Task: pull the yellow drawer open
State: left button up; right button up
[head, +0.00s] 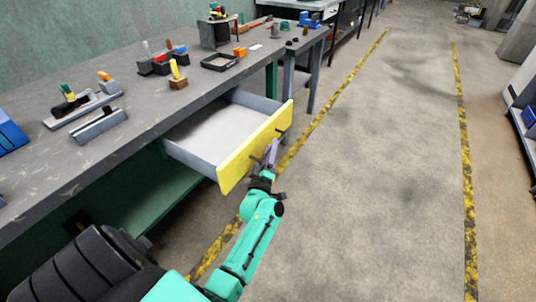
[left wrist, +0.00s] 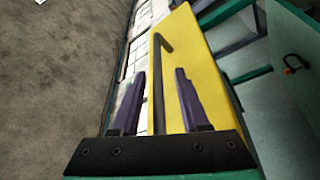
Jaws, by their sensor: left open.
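The yellow drawer front (head: 258,145) stands well out from the workbench, and its grey tray (head: 212,130) shows open and empty. My left gripper (head: 271,153) is at the outer face of the drawer front. In the left wrist view the yellow front (left wrist: 188,50) fills the middle. A dark bar handle (left wrist: 158,85) runs between the two purple fingers of my left gripper (left wrist: 160,74). The fingers are apart, with gaps to the bar on both sides. My right gripper is not in view.
The grey workbench top (head: 100,150) holds tools, blocks, a black tray (head: 220,62) and metal holders. A green lower shelf (head: 150,205) lies under it. The concrete floor (head: 370,180) right of the drawer is clear, with yellow-black floor lines.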

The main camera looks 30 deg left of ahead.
pick_arm(q)
jog(key=v, duration=1.4)
jog(key=shift+s, duration=0.2)
jog(key=shift+d+f, duration=0.1)
jog(key=s+d+f+m+g+h+p, duration=0.2)
jog(key=s+d+f+m+g+h, duration=0.15)
jog(key=f, duration=0.35)
jog(key=s+d+f+m+g+h+p, duration=0.2)
jog(key=f+m, duration=0.2)
jog(key=f, duration=0.4)
jog(key=s+d+f+m+g+h+p, duration=0.2)
jog(key=s+d+f+m+g+h, duration=0.15)
jog(key=f, duration=0.35)
jog(key=s+a+f+m+g+p, duration=0.1)
jog(key=s+a+f+m+g, duration=0.1)
jog(key=s, duration=0.5)
jog(key=s+a+f+m+g+y+p, duration=0.1)
jog(key=s+a+f+m+g, duration=0.1)
jog(key=s, duration=0.6)
jog(key=s+a+f+m+g+y+p, duration=0.1)
jog(key=s+a+f+m+g, duration=0.2)
jog(key=s+f+g, duration=0.2)
jog(key=s+f, duration=0.1)
jog(key=s, duration=0.2)
jog(key=shift+f, duration=0.3)
jog(key=shift+w, duration=0.15)
